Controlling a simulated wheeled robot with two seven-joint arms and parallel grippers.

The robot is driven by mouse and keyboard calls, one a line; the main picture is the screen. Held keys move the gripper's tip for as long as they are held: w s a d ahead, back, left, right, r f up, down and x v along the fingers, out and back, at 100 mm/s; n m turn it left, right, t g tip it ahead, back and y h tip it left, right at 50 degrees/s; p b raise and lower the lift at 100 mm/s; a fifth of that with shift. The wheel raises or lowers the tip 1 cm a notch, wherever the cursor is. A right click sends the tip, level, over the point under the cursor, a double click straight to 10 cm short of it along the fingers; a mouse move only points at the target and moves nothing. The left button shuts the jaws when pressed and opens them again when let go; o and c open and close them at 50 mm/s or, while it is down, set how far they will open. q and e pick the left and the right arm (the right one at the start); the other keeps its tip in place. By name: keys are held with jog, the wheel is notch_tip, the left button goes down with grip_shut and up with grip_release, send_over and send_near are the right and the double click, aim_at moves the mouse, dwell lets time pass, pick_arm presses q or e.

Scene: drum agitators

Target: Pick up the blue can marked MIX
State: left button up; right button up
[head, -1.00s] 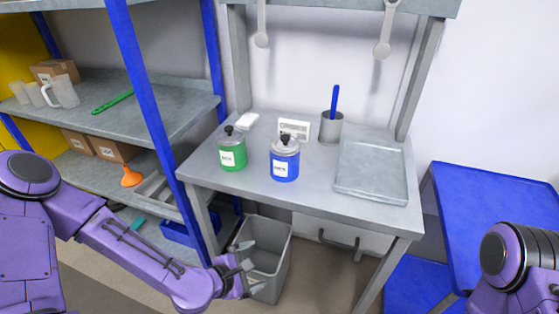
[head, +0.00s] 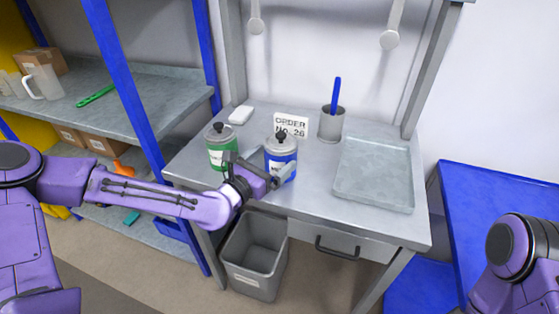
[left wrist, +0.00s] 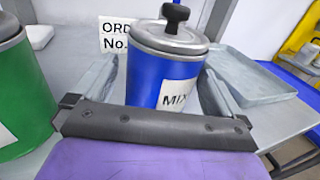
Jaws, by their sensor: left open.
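The blue can marked MIX (head: 281,158) stands upright on the grey workbench, with a grey lid and a black knob. In the left wrist view the blue can (left wrist: 165,75) sits between the open fingers, its label partly showing at the right. My left gripper (head: 265,170) is open at the can's front, with a finger on either side; whether the fingers touch it I cannot tell. It also shows in the left wrist view (left wrist: 155,95). My right gripper is out of frame; only part of my right arm shows.
A green can (head: 219,148) stands close on the left, also in the left wrist view (left wrist: 20,95). Behind are an order sign (head: 291,125) and a grey cup (head: 331,124) with a blue-handled tool. A tray (head: 375,175) lies right. A bin (head: 254,255) stands below.

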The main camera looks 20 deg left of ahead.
pick_arm(q)
jog(key=x, duration=0.3)
jog(key=shift+s+d+r, duration=0.1)
jog(key=shift+d, duration=0.25)
jog(key=shift+a, duration=0.1)
jog(key=c, duration=1)
jog(key=shift+c, duration=0.2)
jog(key=shift+r+p, duration=0.1)
jog(key=shift+p, duration=0.2)
